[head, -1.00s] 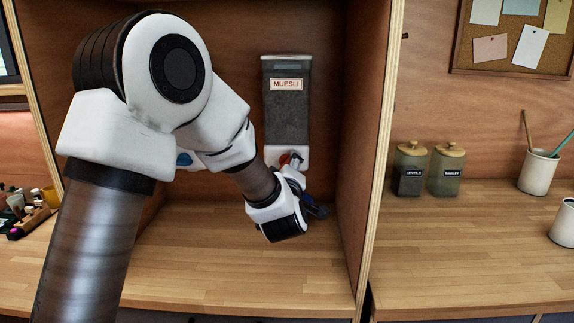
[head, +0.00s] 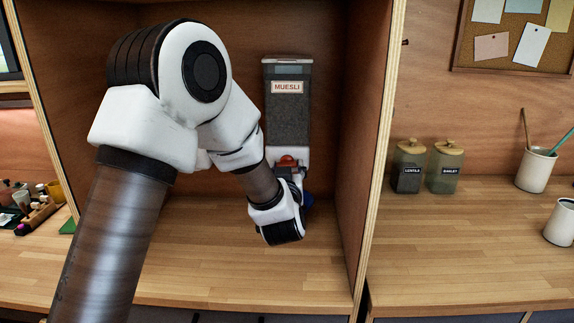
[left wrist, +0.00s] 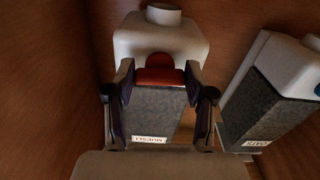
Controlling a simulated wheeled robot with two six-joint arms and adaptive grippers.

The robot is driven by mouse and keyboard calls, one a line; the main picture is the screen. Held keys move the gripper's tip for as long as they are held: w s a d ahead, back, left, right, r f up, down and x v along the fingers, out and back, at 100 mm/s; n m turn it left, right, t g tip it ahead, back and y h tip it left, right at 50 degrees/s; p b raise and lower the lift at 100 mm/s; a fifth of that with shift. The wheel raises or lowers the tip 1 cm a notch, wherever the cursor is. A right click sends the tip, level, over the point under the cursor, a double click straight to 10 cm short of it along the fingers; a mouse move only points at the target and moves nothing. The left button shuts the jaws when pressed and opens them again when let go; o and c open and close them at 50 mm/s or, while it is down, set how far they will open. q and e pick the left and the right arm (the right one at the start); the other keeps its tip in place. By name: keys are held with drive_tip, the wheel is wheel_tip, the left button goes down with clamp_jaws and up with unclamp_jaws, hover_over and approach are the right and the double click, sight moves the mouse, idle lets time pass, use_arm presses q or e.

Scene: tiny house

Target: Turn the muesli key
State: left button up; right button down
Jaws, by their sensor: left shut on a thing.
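The muesli dispenser (head: 288,122), a tall dark grey container labelled MUESLI, is fixed to the back wall of the wooden cubby. Its red key (head: 287,161) is at the front of its white lower part. In the left wrist view the red key (left wrist: 160,76) lies between the fingers of my left gripper (left wrist: 160,88), one finger on each side. The gripper is shut on the key. In the head view my left gripper (head: 292,185) is at the dispenser's lower end, and its fingers are partly hidden by my wrist. My right gripper is not in view.
An oats dispenser (left wrist: 265,110) stands beside the muesli one in the left wrist view; my arm hides it in the head view. The cubby's right wall (head: 364,170) is close to my gripper. Lentils (head: 408,168) and barley (head: 445,168) jars stand beyond it.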

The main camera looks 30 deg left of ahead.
use_arm(q)
drive_tip(key=shift+m, duration=0.5)
drive_tip(key=shift+f, duration=0.1)
drive_tip(key=o, duration=1.2)
drive_tip(key=shift+c, duration=0.2)
drive_tip(key=v, duration=1.2)
